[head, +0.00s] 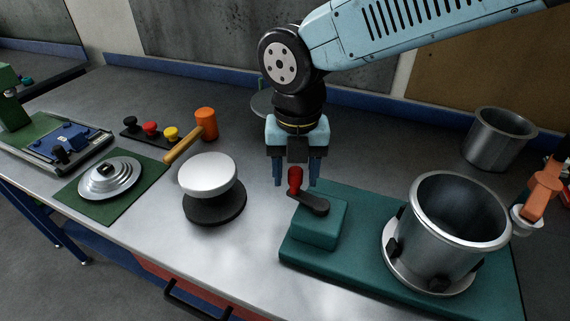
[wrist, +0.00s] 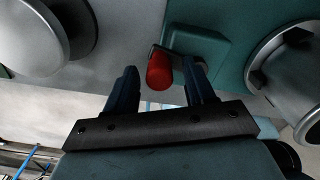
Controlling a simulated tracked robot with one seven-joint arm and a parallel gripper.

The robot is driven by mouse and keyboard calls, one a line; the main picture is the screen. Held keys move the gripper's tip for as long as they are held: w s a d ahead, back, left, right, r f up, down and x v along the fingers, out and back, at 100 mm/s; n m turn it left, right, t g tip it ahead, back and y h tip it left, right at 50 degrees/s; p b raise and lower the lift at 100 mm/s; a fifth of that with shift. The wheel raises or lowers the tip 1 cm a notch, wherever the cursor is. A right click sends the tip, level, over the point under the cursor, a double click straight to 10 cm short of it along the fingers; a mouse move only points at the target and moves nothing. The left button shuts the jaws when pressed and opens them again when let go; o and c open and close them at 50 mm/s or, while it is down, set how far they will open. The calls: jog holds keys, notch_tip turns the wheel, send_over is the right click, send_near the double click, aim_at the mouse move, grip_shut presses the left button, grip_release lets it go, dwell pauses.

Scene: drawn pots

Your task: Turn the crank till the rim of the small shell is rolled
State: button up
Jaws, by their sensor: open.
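The crank (head: 310,203) is a dark arm with an upright red knob (head: 295,180), on a green block (head: 318,228). My gripper (head: 296,184) points down at the knob, open, with one finger on either side of it. In the wrist view the red knob (wrist: 160,72) sits between the fingertips, nearer the right one; I cannot tell whether it touches. A metal shell (head: 440,240) with a bright rim stands upright on a round plate with dark clamps, right of the crank. Its edge also shows in the wrist view (wrist: 297,75).
An orange-handled part (head: 543,190) stands at the shell's right. Another metal pot (head: 498,140) is behind. To the left are a white-topped round stand (head: 208,175), an orange-headed mallet (head: 205,122) and a lid (head: 110,178) on a green mat.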

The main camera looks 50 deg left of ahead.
notch_tip(320, 180, up, 14)
jog(key=shift+f, duration=0.2)
dwell(1.4)
jog(key=w+d+m+t, duration=0.3)
jog(key=w+d+m, duration=1.8)
jog(key=d, duration=0.2)
jog(key=s+d+f+m+t, duration=0.1)
jog(key=s+d+m, duration=0.1)
jog(key=d+m, duration=1)
jog(key=s+d+m+t, duration=0.1)
jog(key=s+d+m, duration=0.1)
jog(key=d+m, duration=1)
jog(key=d, duration=0.7)
jog(key=shift+f+m+t, duration=0.3)
jog(key=shift+f+m, duration=0.1)
